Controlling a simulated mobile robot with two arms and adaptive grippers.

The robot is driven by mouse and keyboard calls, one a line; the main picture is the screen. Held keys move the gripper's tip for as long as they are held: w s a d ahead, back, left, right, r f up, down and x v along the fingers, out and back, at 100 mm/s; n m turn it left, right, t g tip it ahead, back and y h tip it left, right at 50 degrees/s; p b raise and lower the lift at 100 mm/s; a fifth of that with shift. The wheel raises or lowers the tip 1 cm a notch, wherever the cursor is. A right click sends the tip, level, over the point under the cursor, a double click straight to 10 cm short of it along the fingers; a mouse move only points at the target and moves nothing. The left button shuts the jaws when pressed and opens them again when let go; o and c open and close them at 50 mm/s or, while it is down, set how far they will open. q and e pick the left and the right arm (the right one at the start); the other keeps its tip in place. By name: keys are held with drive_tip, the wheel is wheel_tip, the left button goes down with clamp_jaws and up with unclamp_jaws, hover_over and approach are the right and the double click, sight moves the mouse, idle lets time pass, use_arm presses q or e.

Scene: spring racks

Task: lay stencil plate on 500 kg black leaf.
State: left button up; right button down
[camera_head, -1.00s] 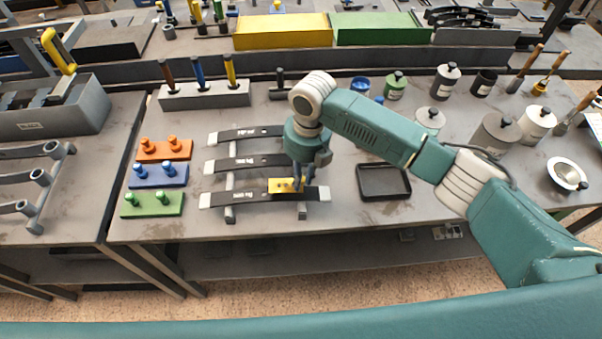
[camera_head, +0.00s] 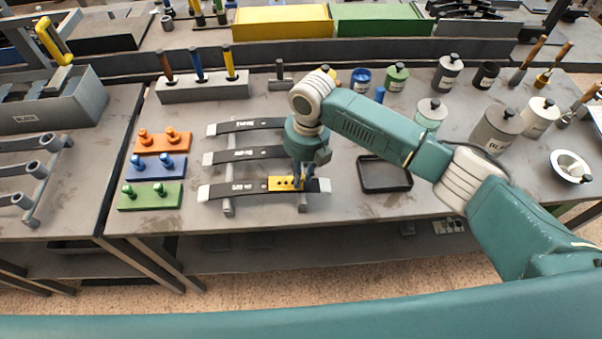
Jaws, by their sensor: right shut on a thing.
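The yellow stencil plate (camera_head: 281,184), with a row of dark holes, is at the right half of the nearest black leaf (camera_head: 240,189). It appears to lie flat along that leaf; whether it fully touches cannot be told. My right gripper (camera_head: 298,182) points down from above and is shut on the plate's right end, its fingers partly hidden by the wrist. Two more black leaves, a middle one (camera_head: 240,155) and a far one (camera_head: 245,126), lie parallel behind it on the rack. Their white labels are too small to read surely. My left gripper is out of view.
Orange (camera_head: 161,141), blue (camera_head: 157,166) and green (camera_head: 151,195) blocks with pegs stand left of the rack. A black tray (camera_head: 384,188) lies to its right. A grey tool holder (camera_head: 203,89) and several paint pots stand behind.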

drive_tip(key=shift+f, duration=0.25)
drive_tip(key=c, duration=1)
unclamp_jaws()
drive_tip(key=shift+r, duration=0.1)
wheel_tip(320, 180, up, 5)
drive_tip(key=p, duration=0.4)
drive_tip(key=shift+r+p, duration=0.7)
drive_tip(key=shift+r, duration=0.25)
drive_tip(key=shift+f, duration=0.1)
